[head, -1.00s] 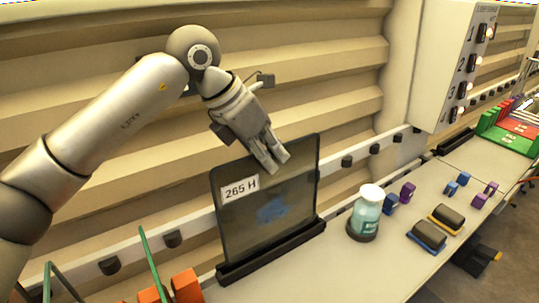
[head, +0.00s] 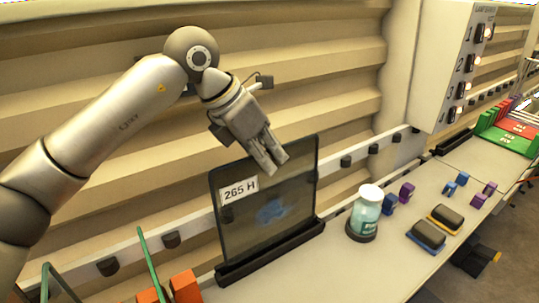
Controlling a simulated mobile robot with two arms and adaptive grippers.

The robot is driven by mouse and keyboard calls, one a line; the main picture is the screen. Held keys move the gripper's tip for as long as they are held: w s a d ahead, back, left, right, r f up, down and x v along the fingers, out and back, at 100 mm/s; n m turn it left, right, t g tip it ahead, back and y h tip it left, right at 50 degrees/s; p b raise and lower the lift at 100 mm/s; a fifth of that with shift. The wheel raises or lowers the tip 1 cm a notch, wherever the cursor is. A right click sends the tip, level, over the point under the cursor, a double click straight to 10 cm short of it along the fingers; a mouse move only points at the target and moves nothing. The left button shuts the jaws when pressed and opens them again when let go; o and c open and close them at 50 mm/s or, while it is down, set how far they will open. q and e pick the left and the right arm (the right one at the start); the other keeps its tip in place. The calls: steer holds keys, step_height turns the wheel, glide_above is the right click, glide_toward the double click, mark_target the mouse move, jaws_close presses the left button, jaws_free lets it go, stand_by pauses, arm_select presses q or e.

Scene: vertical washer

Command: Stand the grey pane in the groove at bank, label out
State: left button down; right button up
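The grey pane (head: 290,205) is a dark, see-through sheet with a white label (head: 239,190) reading "265 H" on the face towards me. It stands nearly upright, its lower edge at a long black grooved base (head: 272,254) on the counter. The exact seating is hard to see. My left gripper (head: 270,166) points down at the pane's top edge, and its fingertips overlap the upper part of the pane. I cannot tell whether the fingers grip it. My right gripper is not in view.
A jar with a white lid (head: 367,208) stands right of the pane. Blue and purple blocks and two dark pads (head: 427,235) lie further right. Orange blocks (head: 186,286) and a green upright frame stand at lower left. A numbered switch panel (head: 455,68) is at upper right.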

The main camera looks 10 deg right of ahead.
mark_target(274, 183)
arm_select(q)
steer(key=shift+s+d+f+b, duration=0.15)
steer(key=shift+f+b, duration=0.4)
steer(key=shift+f, duration=0.05)
steer(key=shift+s+d+f+b, duration=0.1)
steer(key=shift+d+f+b, duration=0.1)
steer(key=shift+f+b, duration=0.4)
steer(key=shift+s+d+f+b, duration=0.15)
steer(key=shift+f+b, duration=0.4)
steer(key=shift+f, duration=0.05)
stand_by(0.9)
steer(key=shift+w, duration=0.45)
stand_by(0.8)
steer(key=c, duration=1.6)
jaws_free()
steer(key=shift+f, duration=0.1)
steer(key=shift+o, duration=0.2)
steer(key=shift+f, duration=0.1)
steer(key=shift+r, duration=0.3)
steer(key=shift+t, duration=0.3)
steer(key=v, duration=0.3)
steer(key=d+v, duration=0.1)
steer(key=v, duration=0.3)
steer(key=r+v, duration=0.1)
steer(key=v, duration=0.3)
steer(key=shift+w+d+f+p, duration=0.1)
steer(key=shift+w+d+p, duration=0.15)
steer(key=shift+p, duration=0.1)
